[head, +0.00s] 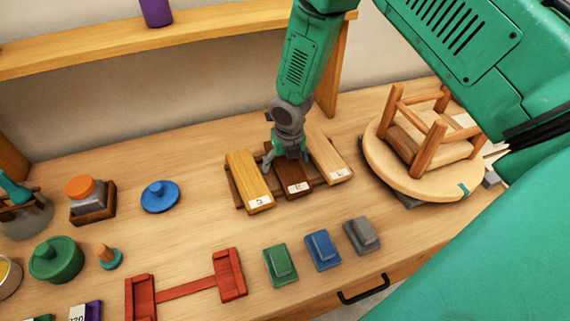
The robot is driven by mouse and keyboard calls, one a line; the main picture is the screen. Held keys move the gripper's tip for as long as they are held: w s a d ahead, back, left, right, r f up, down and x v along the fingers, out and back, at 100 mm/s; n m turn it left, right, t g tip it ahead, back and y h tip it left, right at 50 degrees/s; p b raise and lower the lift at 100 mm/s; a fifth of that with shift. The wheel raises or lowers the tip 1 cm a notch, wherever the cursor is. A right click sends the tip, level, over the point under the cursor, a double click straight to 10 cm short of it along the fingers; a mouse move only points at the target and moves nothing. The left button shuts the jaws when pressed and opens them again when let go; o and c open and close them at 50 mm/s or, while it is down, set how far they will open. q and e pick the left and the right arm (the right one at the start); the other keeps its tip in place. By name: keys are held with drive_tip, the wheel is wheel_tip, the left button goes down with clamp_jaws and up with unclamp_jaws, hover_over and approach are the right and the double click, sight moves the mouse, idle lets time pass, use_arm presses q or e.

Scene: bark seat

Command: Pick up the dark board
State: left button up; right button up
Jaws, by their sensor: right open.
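The dark board (298,187) lies in the middle of a low wooden rack, between a yellow-brown board (249,182) on its left and a pale board (328,159) on its right. Each board has a small white label at its near end. My right gripper (286,164) points down over the far part of the dark board, its fingers apart, one on each side. The gripper hides the board's far end, and I cannot tell whether the fingers touch it. My left gripper does not show.
An upturned wooden stool (430,143) rests on a round board to the right. Green, blue and grey blocks (323,250) and a red holder (187,288) lie in front. A blue lid (160,196) is at left. A shelf (120,42) runs behind.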

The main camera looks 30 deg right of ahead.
drive_tip(key=shift+d, duration=0.15)
drive_tip(key=shift+c, duration=0.3)
drive_tip(key=c, duration=1.3)
drive_tip(key=shift+c, duration=0.2)
